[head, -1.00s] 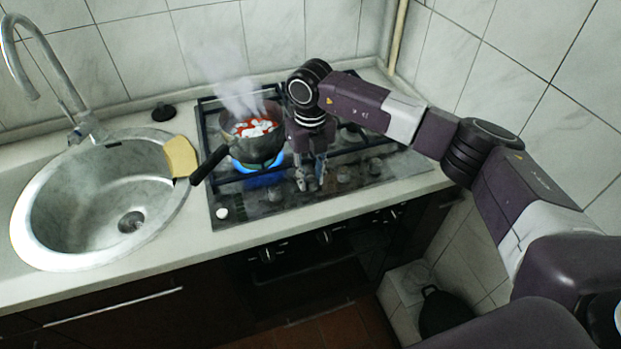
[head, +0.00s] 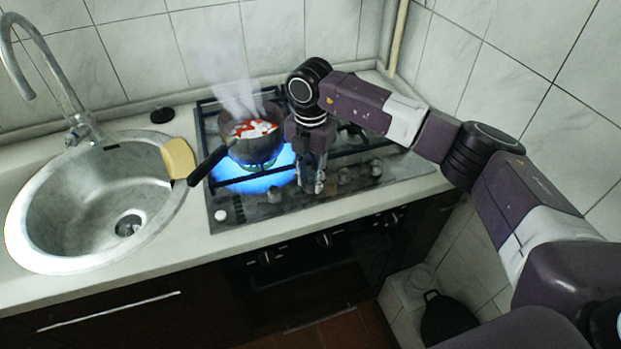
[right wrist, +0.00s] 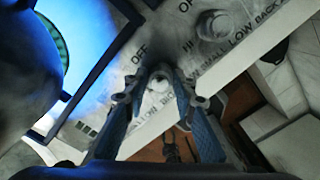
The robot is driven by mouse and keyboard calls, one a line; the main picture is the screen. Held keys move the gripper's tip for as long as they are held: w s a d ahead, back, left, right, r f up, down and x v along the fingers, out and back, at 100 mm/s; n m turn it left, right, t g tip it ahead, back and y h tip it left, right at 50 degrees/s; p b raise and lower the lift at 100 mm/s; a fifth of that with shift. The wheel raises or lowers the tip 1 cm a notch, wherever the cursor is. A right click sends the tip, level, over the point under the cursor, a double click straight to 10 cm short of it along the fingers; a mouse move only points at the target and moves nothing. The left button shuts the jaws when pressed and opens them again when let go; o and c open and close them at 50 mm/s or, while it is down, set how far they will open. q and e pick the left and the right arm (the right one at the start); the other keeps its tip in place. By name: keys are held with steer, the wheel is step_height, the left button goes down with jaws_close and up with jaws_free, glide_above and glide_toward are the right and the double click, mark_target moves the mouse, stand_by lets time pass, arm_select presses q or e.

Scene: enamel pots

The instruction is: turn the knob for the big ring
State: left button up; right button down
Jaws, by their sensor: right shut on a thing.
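My right gripper (head: 312,188) points down at the front of the hob (head: 262,207), and its fingers are shut on a knob. In the right wrist view, this grey knob (right wrist: 158,84) sits between the two fingertips, with OFF printed close by. The fingers hide much of it in the head view. A wide blue flame (head: 241,178) burns under a dark pot (head: 258,146) with red and white food and rising steam. The pot's black handle (head: 208,164) points toward the front left. My left gripper does not show.
More knobs (head: 344,175) stand to the right along the hob's front, one (right wrist: 214,25) labelled near SMALL and BACK. A white round piece (head: 221,215) sits at the hob's front left. A sink (head: 60,205) and a yellow sponge (head: 179,158) lie to the left.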

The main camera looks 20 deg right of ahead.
steer(key=m, duration=0.6)
steer(key=shift+r, duration=0.1)
steer(key=m+p, duration=0.1)
steer(key=m, duration=0.5)
steer(key=shift+r+m+p, duration=0.1)
steer(key=shift+m+p, duration=0.45)
steer(key=shift+m, duration=0.65)
steer(key=shift+m+p, duration=0.95)
steer(key=shift+m, duration=0.45)
steer(key=shift+w, duration=0.1)
steer(key=c, duration=1.6)
jaws_free()
